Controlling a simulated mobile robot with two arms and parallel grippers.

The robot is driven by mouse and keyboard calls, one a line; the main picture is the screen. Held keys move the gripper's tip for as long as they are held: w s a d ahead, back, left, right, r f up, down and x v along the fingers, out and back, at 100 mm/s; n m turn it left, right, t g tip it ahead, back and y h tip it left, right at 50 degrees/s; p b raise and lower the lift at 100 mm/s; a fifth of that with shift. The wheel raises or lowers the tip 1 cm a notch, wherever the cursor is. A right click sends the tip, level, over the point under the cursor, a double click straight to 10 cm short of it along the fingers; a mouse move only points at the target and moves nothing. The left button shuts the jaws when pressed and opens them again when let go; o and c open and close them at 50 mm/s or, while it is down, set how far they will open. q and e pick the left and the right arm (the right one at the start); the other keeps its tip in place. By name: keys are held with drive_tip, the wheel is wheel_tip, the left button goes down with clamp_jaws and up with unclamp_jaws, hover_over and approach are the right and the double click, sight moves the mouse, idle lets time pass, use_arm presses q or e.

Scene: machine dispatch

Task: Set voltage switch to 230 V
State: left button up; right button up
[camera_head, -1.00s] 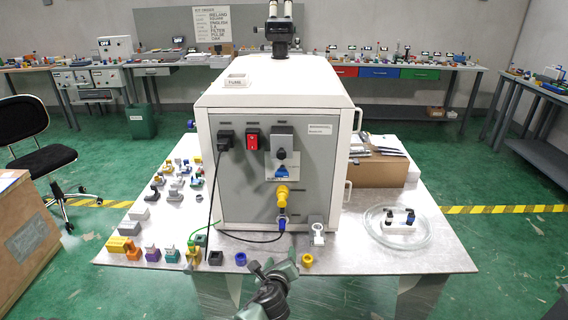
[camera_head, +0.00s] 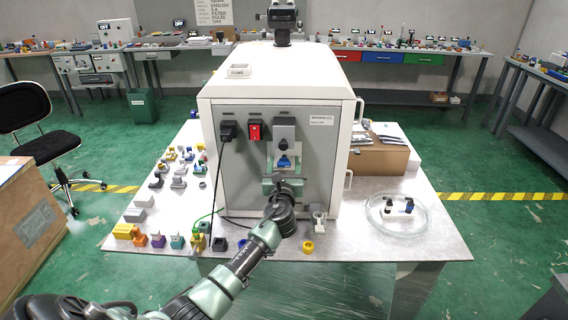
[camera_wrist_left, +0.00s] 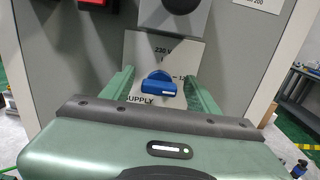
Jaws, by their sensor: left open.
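The voltage switch is a blue rotary knob (camera_wrist_left: 158,86) on a white label plate (camera_wrist_left: 190,52) in the left wrist view, with "230 V" printed above it and "SUPPLY" below left. In the head view the blue knob (camera_head: 283,162) shows on the grey back panel of the white machine (camera_head: 235,180). My left gripper (camera_wrist_left: 160,85) is open, its two green fingers on either side of the knob and pointing at the panel. Contact with the knob cannot be told. In the head view my left gripper (camera_head: 284,178) covers the panel's lower part. My right gripper is not in view.
A black plug with cable (camera_head: 227,130) and a red switch (camera_head: 254,130) sit left of the knob on the panel. Several small coloured parts (camera_head: 160,240) stand on the table's left. A glass dish (camera_head: 398,212) and a cardboard box (camera_head: 378,160) are on the right.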

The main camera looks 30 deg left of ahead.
use_arm(q)
drive_tip(key=shift+w, duration=0.1)
clamp_jaws()
drive_tip(key=shift+n, duration=0.5)
drive_tip(key=n+b, duration=0.2)
drive_tip(key=n, duration=0.1)
drive_tip(key=shift+a+f, duration=0.1)
drive_tip(key=shift+f, duration=0.05)
drive_tip(key=n+b, duration=0.2)
drive_tip(key=n, duration=0.3)
drive_tip(key=n+b, duration=0.3)
drive_tip(key=n, duration=0.2)
drive_tip(key=shift+a+f+n, duration=0.1)
drive_tip(key=shift+f+n, duration=0.05)
drive_tip(key=shift+n, duration=0.25)
drive_tip(key=shift+n+b, duration=0.7)
drive_tip(key=shift+n, duration=1.1)
